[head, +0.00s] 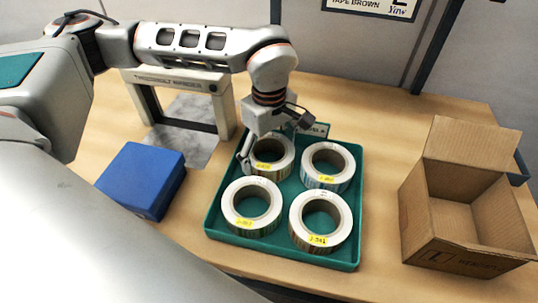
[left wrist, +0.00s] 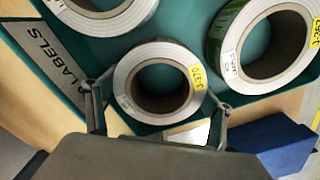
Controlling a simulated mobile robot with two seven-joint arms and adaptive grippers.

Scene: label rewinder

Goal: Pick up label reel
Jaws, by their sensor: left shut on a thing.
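Several white label reels with brown cores and yellow stickers lie flat in a green tray (head: 285,259). My left gripper (head: 268,146) is over the back-left reel (head: 288,158), with its fingers on opposite outer sides. In the left wrist view, the gripper (left wrist: 158,97) is shut on this reel (left wrist: 134,62); its sticker faces up and its core is open. The reel appears still down in the tray. The back-right reel (head: 345,160), front-left reel (head: 232,206) and front-right reel (head: 342,232) stand apart from the gripper. My right gripper is not in view.
An open cardboard box (head: 425,222) stands right of the tray on the wooden table (head: 385,120). A blue block (head: 140,178) lies to the left. A grey-white machine frame (head: 224,105) stands behind it. Bare table lies between tray and box.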

